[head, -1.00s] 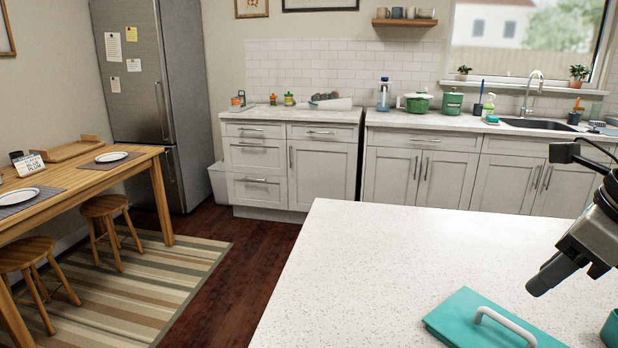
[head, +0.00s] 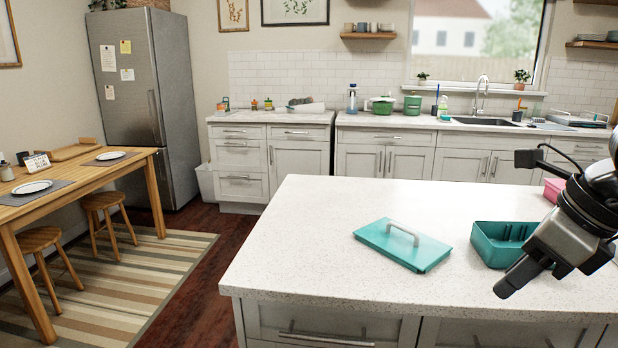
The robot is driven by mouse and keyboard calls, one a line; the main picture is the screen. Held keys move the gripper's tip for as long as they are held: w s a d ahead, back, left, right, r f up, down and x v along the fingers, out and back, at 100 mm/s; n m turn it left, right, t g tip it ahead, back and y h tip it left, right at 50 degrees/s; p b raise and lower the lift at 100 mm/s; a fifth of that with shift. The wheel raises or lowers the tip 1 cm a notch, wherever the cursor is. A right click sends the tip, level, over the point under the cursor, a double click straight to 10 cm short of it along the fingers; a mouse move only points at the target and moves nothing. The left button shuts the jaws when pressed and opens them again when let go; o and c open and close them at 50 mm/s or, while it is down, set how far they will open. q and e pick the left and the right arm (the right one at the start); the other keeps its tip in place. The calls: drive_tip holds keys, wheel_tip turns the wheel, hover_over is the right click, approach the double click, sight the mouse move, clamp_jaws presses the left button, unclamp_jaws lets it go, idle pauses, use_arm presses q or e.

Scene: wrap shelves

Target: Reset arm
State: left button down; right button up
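My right gripper (head: 512,284) comes in from the right edge of the head view, above the right part of the white island counter (head: 330,230). Its fingers point down to the left and look close together, but their gap cannot be made out. I see nothing held in it. It covers part of a teal open box (head: 485,245) standing on the counter. A flat teal lid (head: 390,243) with a pale grey handle lies on the counter to the left of the box, apart from the gripper. My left gripper is not in view.
A pink object (head: 553,189) sits behind the box at the right. The island's left part is clear. A wooden table (head: 110,170) with plates and stools (head: 36,240) stands at the left, near a steel fridge (head: 145,110). Cabinets with a sink (head: 484,121) line the back wall.

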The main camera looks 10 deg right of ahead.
drive_tip(key=w+a+f+m+y, duration=0.1)
drive_tip(key=a+f+m+y, duration=0.15)
drive_tip(key=a+y, duration=0.65)
drive_tip(key=a+f+m+y, duration=0.1)
drive_tip(key=a+m+y, duration=0.2)
drive_tip(key=a+y, duration=0.6)
drive_tip(key=w+d+f+m+t+h, duration=0.1)
drive_tip(key=w+f+m+t+h, duration=0.1)
drive_tip(key=f+m+t+h, duration=0.75)
drive_tip(key=w+d+f+m+t+h, duration=0.15)
drive_tip(key=m+t, duration=0.25)
drive_tip(key=m, duration=1.1)
drive_tip(key=s+a+f+m+g+h, duration=0.1)
drive_tip(key=s+f+m+g+h, duration=0.2)
drive_tip(key=f, duration=0.7)
drive_tip(key=s+a+f+m+g+h, duration=0.1)
drive_tip(key=s+f+m+g+h, duration=0.2)
drive_tip(key=s+f+m, duration=0.4)
wheel_tip(320, 180, down, 3)
drive_tip(key=shift+s+r+g, duration=0.15)
drive_tip(key=shift+s+g, duration=0.15)
drive_tip(key=shift+g, duration=0.25)
